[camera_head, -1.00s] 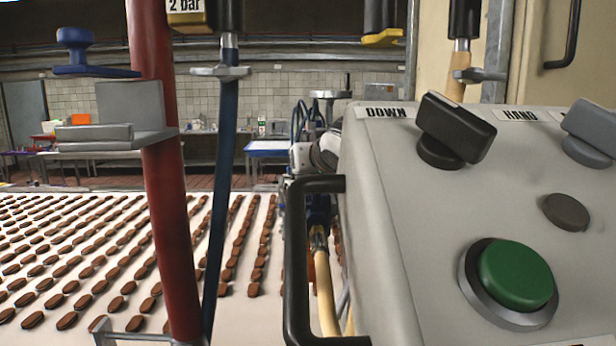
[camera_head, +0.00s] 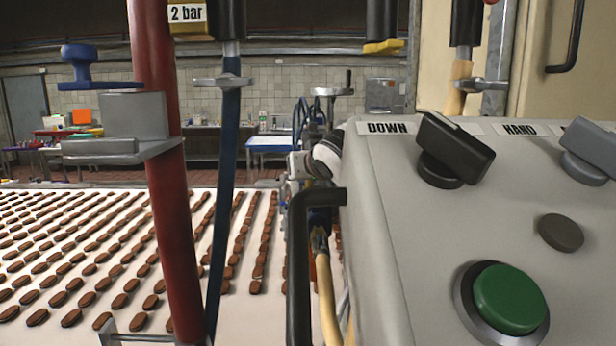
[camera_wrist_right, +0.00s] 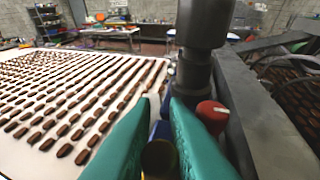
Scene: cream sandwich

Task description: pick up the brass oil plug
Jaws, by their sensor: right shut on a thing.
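My right gripper (camera_wrist_right: 160,125) shows in the right wrist view as two teal fingers. They are closed around a dark brass, round-ended piece, the oil plug (camera_wrist_right: 159,158), low between them. Only its end shows; the fingers hide the rest. In the head view I cannot make out the plug or my right gripper; the grey control box fills the right side. My left gripper is in neither view.
A grey control box (camera_head: 385,200) with a green button (camera_head: 510,298) stands close. A red pipe (camera_head: 170,210) and a blue hose (camera_head: 225,190) cross the front. A white conveyor (camera_head: 60,335) carries rows of brown biscuits. A red knob (camera_wrist_right: 212,112) sits beside the right finger.

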